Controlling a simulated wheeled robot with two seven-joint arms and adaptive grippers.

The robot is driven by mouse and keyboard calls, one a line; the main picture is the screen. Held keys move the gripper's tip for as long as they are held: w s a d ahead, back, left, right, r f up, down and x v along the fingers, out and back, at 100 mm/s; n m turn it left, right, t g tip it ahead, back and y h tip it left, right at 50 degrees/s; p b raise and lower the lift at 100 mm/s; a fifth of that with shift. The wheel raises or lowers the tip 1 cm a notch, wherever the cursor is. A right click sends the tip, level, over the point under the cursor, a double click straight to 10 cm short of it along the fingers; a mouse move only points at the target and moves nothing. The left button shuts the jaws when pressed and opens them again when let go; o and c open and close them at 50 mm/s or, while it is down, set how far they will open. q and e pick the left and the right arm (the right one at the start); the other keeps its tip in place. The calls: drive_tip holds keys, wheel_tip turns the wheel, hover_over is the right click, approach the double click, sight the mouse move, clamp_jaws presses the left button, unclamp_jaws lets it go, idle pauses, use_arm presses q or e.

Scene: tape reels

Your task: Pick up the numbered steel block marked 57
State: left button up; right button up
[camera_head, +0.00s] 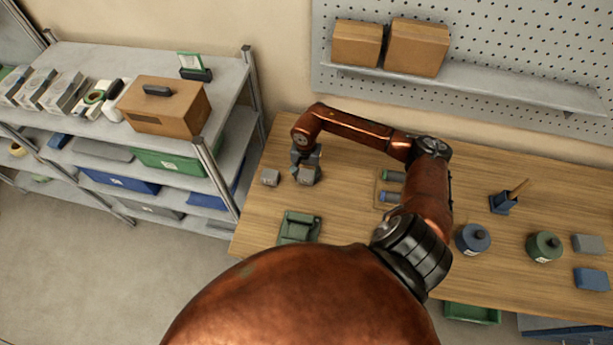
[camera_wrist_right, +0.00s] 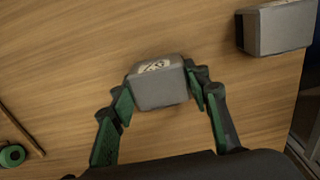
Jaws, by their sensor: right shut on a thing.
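A grey steel block (camera_head: 307,177) stands on the wooden table near its left end. In the right wrist view the same block (camera_wrist_right: 160,92) sits between the two green-lined fingers, with a pale label on its top whose number I cannot read. My right gripper (camera_head: 305,163) comes down over this block and is shut on it. I cannot tell whether the block is lifted. My left gripper is out of view.
A green tray (camera_head: 299,227) lies near the front edge. A loaded shelf (camera_head: 222,75) stands left.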

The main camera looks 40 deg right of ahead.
drive_tip(key=c, duration=0.6)
drive_tip(key=shift+o, duration=0.2)
drive_tip(key=shift+r, duration=0.1)
